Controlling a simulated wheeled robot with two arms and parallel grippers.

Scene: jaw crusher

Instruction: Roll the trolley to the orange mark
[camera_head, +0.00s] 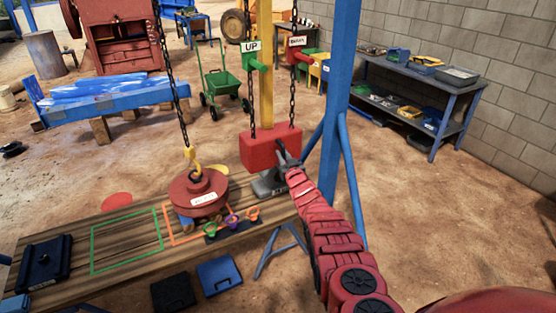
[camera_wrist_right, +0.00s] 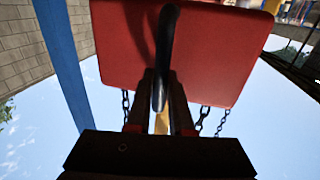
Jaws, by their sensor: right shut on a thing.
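A red box (camera_head: 258,153) hangs on chains beside the blue post, and it fills the top of the right wrist view (camera_wrist_right: 110,45). My right gripper (camera_head: 284,158) is shut on its dark handle (camera_wrist_right: 166,50). A round red part (camera_head: 198,192) with a white label hangs from a yellow hook (camera_head: 193,161) on a chain. It is over or on the table at the orange outline (camera_head: 171,228), partly covering it; whether it touches is unclear. The overhead part of the trolley is out of view. My left gripper is not in view.
The wooden table (camera_head: 135,262) also has a green outline (camera_head: 92,252), a dark block (camera_head: 44,262) and small coloured cups (camera_head: 232,220). A blue post (camera_head: 341,100) stands right of the box. UP (camera_head: 250,46) and DOWN signs hang above. Open dirt floor lies right.

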